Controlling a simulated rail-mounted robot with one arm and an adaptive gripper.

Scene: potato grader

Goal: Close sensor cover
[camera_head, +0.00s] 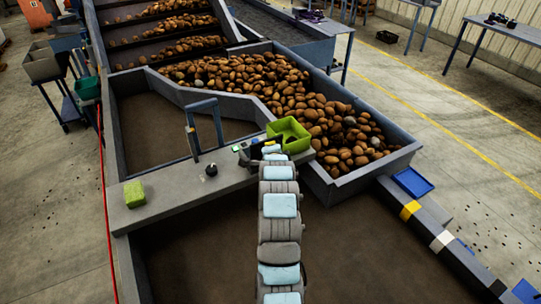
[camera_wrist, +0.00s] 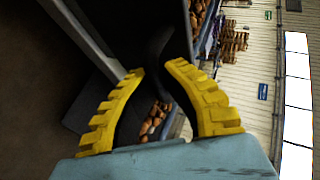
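My gripper is at the grey ledge beside the open green box (camera_head: 289,134), with the end of my arm hiding part of that spot in the head view. In the wrist view its two yellow toothed fingers (camera_wrist: 156,70) point forward with a gap between their tips. A dark, curved piece (camera_wrist: 155,45) shows in and beyond that gap. I cannot tell whether it is the sensor cover or whether the fingers touch it.
A bin of potatoes (camera_head: 335,185) lies behind and right of the ledge (camera_head: 180,190). A green sponge-like block (camera_head: 134,193), a black knob (camera_head: 211,170) and a blue-grey upright frame (camera_head: 204,106) are to the left. A blue tray (camera_head: 412,182) is at the right.

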